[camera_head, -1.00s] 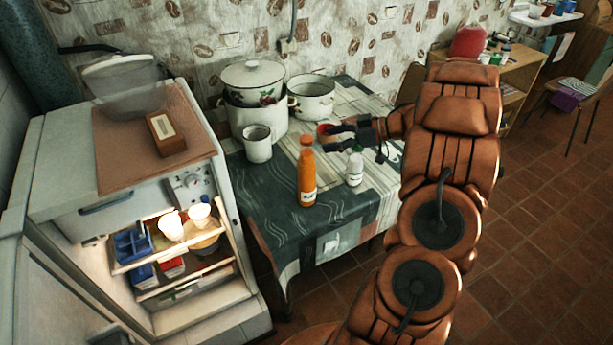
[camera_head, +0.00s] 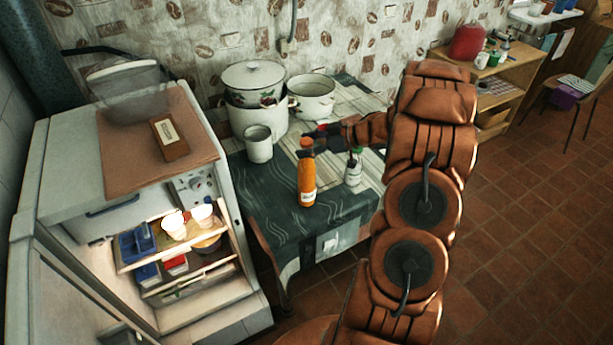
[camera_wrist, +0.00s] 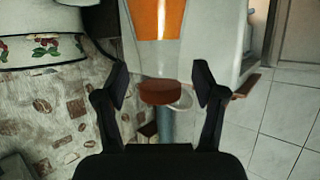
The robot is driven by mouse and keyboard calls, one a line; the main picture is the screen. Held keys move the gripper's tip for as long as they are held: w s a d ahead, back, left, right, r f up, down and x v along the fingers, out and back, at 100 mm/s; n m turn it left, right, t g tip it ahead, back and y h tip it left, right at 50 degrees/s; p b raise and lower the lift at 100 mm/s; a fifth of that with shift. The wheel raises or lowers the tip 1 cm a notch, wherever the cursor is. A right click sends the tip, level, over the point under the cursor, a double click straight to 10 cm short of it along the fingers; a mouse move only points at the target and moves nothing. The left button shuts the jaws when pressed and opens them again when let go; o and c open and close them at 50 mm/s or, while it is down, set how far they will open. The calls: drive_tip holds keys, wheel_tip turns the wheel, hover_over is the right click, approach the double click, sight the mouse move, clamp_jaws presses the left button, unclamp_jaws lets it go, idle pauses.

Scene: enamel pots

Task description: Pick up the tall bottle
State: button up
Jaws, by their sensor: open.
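The tall bottle (camera_head: 307,182), orange with a pale label low on its side, stands upright on the table. My gripper (camera_head: 305,143) reaches in from the right with its dark fingers open, close to the bottle's top. In the wrist view, the orange body of the bottle (camera_wrist: 155,18) enters from the upper edge, and a red-brown round top, seemingly its cap, shows between the open fingers of my gripper (camera_wrist: 162,82). Nothing is clamped. I cannot tell whether a finger touches the bottle.
A small white bottle (camera_head: 353,173) stands just right, under my arm. A white mug (camera_head: 258,144), a lidded enamel pot (camera_head: 255,118) and an open pot (camera_head: 313,101) stand behind. The open fridge (camera_head: 190,300) is at left.

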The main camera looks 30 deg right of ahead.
clamp_jaws()
idle(0.7)
